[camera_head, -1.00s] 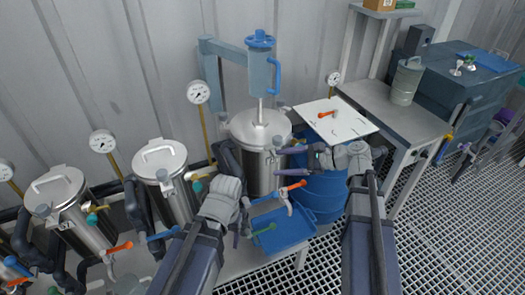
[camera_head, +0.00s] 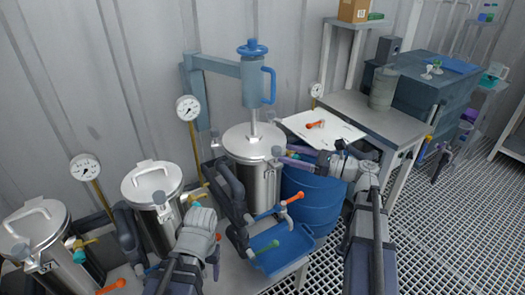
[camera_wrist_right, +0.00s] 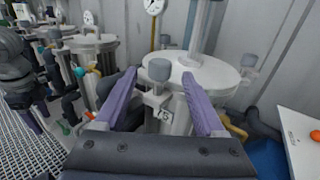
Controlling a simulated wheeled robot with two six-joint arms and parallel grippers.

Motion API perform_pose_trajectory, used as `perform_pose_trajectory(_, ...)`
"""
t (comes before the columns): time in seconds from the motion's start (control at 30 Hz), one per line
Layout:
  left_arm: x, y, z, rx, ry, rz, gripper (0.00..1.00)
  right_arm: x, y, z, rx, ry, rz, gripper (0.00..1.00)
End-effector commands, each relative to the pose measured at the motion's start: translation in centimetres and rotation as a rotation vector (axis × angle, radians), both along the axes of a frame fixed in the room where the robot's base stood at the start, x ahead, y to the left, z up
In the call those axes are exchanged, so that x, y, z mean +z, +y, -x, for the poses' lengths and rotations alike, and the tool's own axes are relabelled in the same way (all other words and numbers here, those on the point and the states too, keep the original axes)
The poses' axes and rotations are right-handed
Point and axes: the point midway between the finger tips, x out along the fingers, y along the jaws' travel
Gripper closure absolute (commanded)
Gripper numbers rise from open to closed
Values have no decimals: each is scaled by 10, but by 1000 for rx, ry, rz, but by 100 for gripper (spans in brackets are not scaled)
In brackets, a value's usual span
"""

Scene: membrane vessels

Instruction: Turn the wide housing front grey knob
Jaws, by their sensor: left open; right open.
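The wide housing (camera_head: 262,185) is a steel cylinder with a flat lid, standing mid-picture in the head view; it also shows in the right wrist view (camera_wrist_right: 205,75). Its front grey knob (camera_wrist_right: 159,69) sits on a clamp at the lid's near rim. In the head view, the knob (camera_head: 277,151) is small, beside my right fingertips. My right gripper (camera_head: 285,156) is open. In the right wrist view, its two purple fingers (camera_wrist_right: 159,77) appear either side of the knob, with gaps. My left gripper (camera_head: 212,258) is low in front of the housing, apart from it and partly hidden by its wrist.
Another grey knob (camera_wrist_right: 247,59) sits at the lid's right. A blue-handled column (camera_head: 253,80) rises from the lid. A blue drum (camera_head: 315,200), a white board (camera_head: 335,133) and a blue tray (camera_head: 285,250) are close by. Narrower steel vessels (camera_head: 150,185) stand left.

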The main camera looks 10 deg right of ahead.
Motion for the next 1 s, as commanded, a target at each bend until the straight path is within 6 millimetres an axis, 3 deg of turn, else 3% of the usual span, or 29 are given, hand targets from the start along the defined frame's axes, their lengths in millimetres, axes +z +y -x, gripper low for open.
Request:
perform_pose_trajectory(0.17, 0, 0, 0, 0, 0, 0, 34, 0, 6, -4, 2, 0, 0, 28)
perform_pose_trajectory(0.6, 0, 0, 0, 0, 0, 0, 34, 0, 55, -40, 3, 0, 1, 28)
perform_pose_trajectory(1.0, 0, 0, 0, 0, 0, 0, 34, 0, 64, -46, 1, -1, 2, 28)
